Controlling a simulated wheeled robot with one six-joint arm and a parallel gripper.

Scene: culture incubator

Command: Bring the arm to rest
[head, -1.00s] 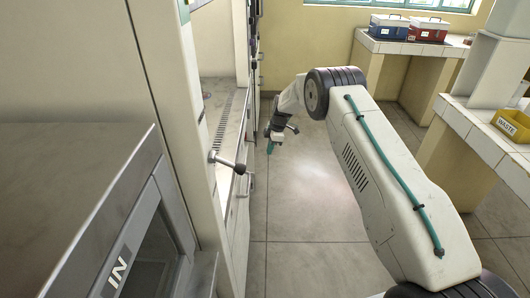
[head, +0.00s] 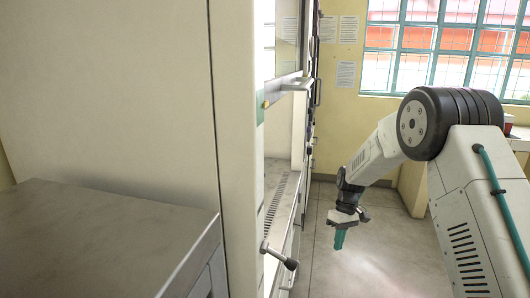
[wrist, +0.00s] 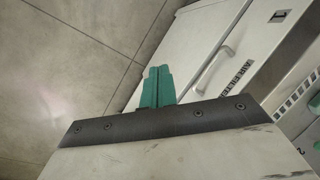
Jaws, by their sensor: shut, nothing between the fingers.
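My gripper (head: 339,239) hangs from my bent arm over the floor in the head view, its teal fingers pointing down. It stands to the right of the open cabinet and apart from it. In the wrist view the two teal fingers (wrist: 157,72) lie side by side, shut and with nothing held. Beyond them show the floor and a white cabinet front.
A cabinet with a slotted work surface (head: 277,205) and a lever handle (head: 279,255) stands left of my arm. A metal-topped unit (head: 95,240) is at the near left. The wrist view shows a cabinet handle (wrist: 217,70). The floor (head: 375,245) below is clear.

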